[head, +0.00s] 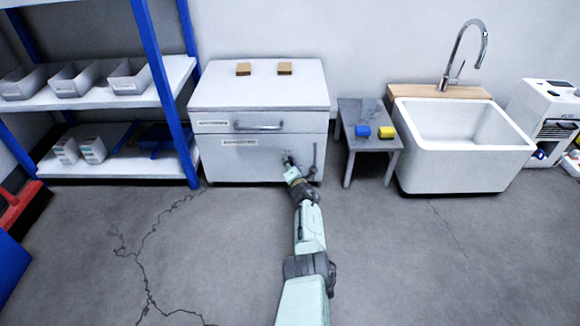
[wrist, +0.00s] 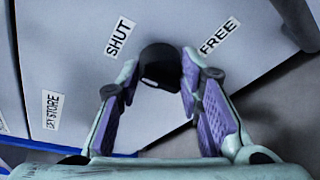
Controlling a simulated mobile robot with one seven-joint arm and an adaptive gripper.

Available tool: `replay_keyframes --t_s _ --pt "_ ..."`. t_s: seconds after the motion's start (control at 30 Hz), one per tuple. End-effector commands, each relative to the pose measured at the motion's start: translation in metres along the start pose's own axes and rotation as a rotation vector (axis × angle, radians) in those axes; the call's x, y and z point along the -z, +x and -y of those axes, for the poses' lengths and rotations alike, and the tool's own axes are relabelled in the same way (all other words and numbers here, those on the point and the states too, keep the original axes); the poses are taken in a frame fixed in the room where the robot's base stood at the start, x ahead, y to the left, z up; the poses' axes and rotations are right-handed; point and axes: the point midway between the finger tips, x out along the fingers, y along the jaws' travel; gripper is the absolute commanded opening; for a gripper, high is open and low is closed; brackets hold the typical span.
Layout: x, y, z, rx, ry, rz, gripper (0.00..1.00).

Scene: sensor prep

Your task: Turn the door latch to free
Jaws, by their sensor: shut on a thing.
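The door latch (wrist: 160,66) is a dark, rounded knob on the white cabinet door (wrist: 75,60). It sits between a SHUT label (wrist: 120,37) and a FREE label (wrist: 219,37) in the wrist view. My gripper (wrist: 160,78) is shut on the latch, with one purple-padded finger on each side of it. Which label the latch points to, I cannot tell. In the head view my gripper (head: 288,161) is at the right part of the cabinet's lower front (head: 240,165), and the latch is mostly hidden by it.
A vertical handle (head: 314,158) is just right of my gripper. Above are a drawer handle (head: 258,126) and two brown blocks. A low grey table (head: 362,108) with blue and yellow blocks and a sink (head: 460,150) stand right. A blue-post shelf (head: 165,90) stands left. The floor in front is clear.

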Motion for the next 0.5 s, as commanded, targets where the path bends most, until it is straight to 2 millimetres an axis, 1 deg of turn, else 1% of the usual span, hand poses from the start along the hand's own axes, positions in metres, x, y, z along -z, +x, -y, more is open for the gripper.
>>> replay_keyframes --t_s 0.13,0.3,0.5 --pt "0.0017 0.0009 0.0051 -0.029 0.091 -0.004 0.05" --pt "0.0008 0.0007 0.0041 -0.074 0.225 -0.012 0.05" --pt "0.0001 0.0001 0.0014 -0.081 0.251 -0.015 0.05"
